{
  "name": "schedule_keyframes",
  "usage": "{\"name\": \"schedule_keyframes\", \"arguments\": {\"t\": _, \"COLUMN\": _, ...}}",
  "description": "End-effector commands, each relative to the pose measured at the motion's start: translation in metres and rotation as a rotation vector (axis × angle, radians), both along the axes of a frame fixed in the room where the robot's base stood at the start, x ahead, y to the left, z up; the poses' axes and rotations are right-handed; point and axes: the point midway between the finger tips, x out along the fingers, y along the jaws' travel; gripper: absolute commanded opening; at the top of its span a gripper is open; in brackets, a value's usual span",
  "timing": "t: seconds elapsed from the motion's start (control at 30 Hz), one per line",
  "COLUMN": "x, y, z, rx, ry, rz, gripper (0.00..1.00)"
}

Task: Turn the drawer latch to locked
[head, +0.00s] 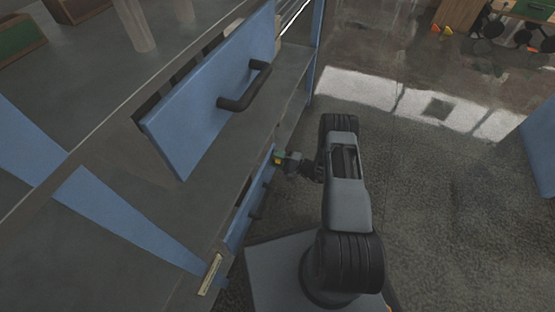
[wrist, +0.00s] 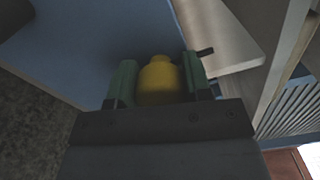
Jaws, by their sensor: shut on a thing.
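My gripper (head: 281,157) reaches left to the front of the blue drawer unit in the head view. In the wrist view its two green fingers (wrist: 159,82) stand on either side of a yellow knob (wrist: 160,72), which looks like the drawer latch, and are shut on it. I cannot tell from either view whether the latch is turned to locked.
An upper blue drawer (head: 205,112) with a dark handle (head: 245,88) stands out above my gripper. A lower blue drawer front (head: 248,213) with dark handles is below it. Grey floor (head: 445,210) to the right is clear. A pale ledge (wrist: 225,35) is close in the wrist view.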

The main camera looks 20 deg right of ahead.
Motion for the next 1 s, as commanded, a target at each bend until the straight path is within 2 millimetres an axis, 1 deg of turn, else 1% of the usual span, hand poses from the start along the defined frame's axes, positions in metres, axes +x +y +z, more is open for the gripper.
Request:
{"name": "schedule_keyframes", "arguments": {"t": 0.07, "x": -0.001, "y": 0.001, "z": -0.001, "rx": -0.001, "ry": 0.001, "rz": 0.003, "gripper": 0.22}}
{"name": "schedule_keyframes", "arguments": {"t": 0.1, "x": -0.001, "y": 0.001, "z": -0.001, "rx": -0.001, "ry": 0.001, "rz": 0.003, "gripper": 0.48}}
{"name": "schedule_keyframes", "arguments": {"t": 0.33, "x": -0.001, "y": 0.001, "z": 0.0, "rx": 0.0, "ry": 0.0, "rz": 0.002, "gripper": 0.7}}
{"name": "schedule_keyframes", "arguments": {"t": 0.57, "x": 0.0, "y": 0.0, "z": 0.0, "rx": 0.0, "ry": 0.0, "rz": 0.001, "gripper": 0.71}}
{"name": "schedule_keyframes", "arguments": {"t": 0.67, "x": -0.003, "y": -0.004, "z": 0.0, "rx": 0.0, "ry": 0.001, "rz": -0.001, "gripper": 0.71}}
{"name": "schedule_keyframes", "arguments": {"t": 0.77, "x": -0.009, "y": -0.014, "z": 0.001, "rx": 0.0, "ry": 0.001, "rz": -0.003, "gripper": 0.71}}
{"name": "schedule_keyframes", "arguments": {"t": 1.0, "x": -0.038, "y": -0.053, "z": 0.002, "rx": 0.001, "ry": 0.002, "rz": -0.004, "gripper": 0.71}}
